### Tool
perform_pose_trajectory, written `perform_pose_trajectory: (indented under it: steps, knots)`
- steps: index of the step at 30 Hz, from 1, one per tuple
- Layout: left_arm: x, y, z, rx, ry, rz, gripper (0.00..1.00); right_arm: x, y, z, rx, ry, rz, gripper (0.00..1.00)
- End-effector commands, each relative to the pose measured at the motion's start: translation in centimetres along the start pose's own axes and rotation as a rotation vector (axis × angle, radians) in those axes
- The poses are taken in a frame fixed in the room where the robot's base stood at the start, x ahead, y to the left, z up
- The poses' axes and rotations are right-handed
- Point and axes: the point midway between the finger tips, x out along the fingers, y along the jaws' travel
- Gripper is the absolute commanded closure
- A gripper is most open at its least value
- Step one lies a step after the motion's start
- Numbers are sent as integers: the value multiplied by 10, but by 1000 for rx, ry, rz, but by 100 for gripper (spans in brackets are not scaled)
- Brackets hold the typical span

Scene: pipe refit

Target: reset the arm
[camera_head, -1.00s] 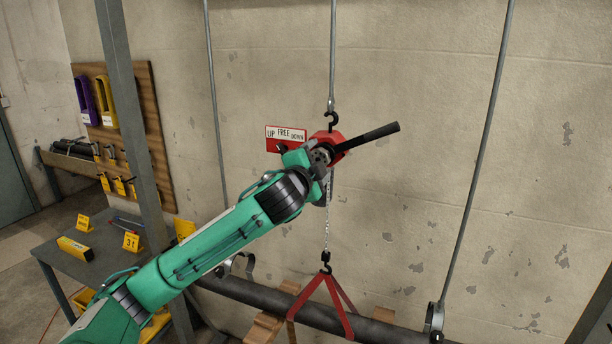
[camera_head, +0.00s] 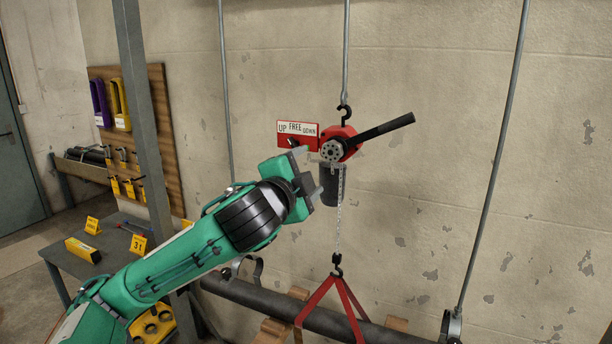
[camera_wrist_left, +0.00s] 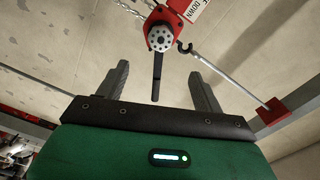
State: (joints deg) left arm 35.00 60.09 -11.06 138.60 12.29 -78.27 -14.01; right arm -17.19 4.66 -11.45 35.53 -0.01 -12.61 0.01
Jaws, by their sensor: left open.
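My left gripper (camera_head: 312,173) is open and empty in the head view, just left of and below the red lever hoist (camera_head: 340,145). The hoist hangs from a hook on a rod, apart from the fingers. Its black lever (camera_head: 384,127) points right and slightly up. The hoist also shows ahead of the fingers in the left wrist view (camera_wrist_left: 160,38). A red sign (camera_head: 297,129) reading UP, FREE, DOWN sits left of the hoist. My right gripper is not in view.
A chain hangs from the hoist to a red sling (camera_head: 330,305) around a dark horizontal pipe (camera_head: 385,331). Thin hanger rods (camera_head: 492,165) stand on both sides. A grey post (camera_head: 141,110) and a workbench (camera_head: 70,262) with yellow markers are at the left. The wall right of the lever is bare.

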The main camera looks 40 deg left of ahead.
Motion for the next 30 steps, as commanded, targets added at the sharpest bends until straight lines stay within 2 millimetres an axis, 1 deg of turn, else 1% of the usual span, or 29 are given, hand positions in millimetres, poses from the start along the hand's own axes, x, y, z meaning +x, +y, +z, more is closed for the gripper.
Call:
perform_pose_trajectory:
  steps: [10,12,14,17,18,20,21,22,23,24,26,27,29,30]
  knots:
    - [1,1,0,-1,-1,2,31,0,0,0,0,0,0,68]
    - [8,7,4,-11,-8,13,31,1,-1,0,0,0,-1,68]
    - [21,19,11,-32,-20,35,31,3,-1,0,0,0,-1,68]
    - [56,55,34,-88,-58,94,31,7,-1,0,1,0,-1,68]
    - [72,76,46,-116,-77,124,31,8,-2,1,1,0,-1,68]
    - [95,110,66,-159,-110,169,31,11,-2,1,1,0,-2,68]
    - [109,135,80,-186,-132,199,31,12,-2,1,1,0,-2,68]
    - [118,154,91,-205,-149,220,31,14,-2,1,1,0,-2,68]
    - [125,173,102,-222,-167,241,31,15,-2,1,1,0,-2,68]
    - [134,199,116,-244,-189,267,31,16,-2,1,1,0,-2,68]
    - [144,238,138,-276,-223,306,31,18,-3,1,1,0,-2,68]
    - [148,266,152,-296,-246,332,31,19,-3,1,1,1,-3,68]
    - [152,306,173,-322,-280,370,31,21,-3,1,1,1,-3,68]
    - [152,334,187,-340,-303,394,31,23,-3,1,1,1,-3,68]
